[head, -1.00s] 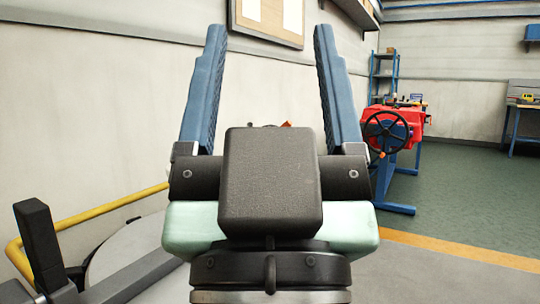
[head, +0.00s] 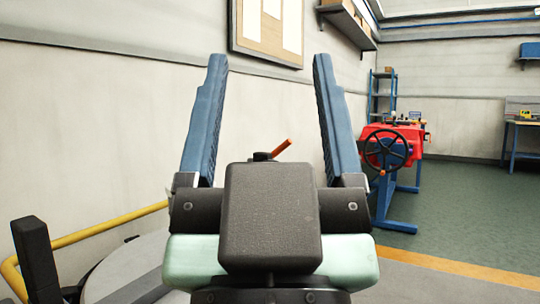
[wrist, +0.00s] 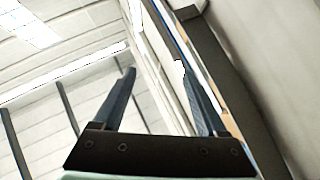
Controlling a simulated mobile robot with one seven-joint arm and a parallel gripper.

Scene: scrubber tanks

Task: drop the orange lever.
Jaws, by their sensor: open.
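The orange lever (head: 283,147) shows in the head view just above the dark block of my gripper, slanting up to the right from a small dark hub (head: 262,156). Whatever it is mounted on is hidden behind my gripper. My gripper (head: 269,60) is open and empty, its two blue fingers pointing up and wide apart. In the picture the lever lies between the fingers, nearer the right one; I see no contact. In the wrist view my gripper (wrist: 156,70) is also open with nothing between its fingers, and the lever does not show.
A yellow rail (head: 105,228) runs at the lower left beside a round grey surface (head: 135,268). A red machine with a black handwheel (head: 387,150) stands on blue legs at the right. A framed board (head: 267,30) hangs on the wall. Green floor is clear at far right.

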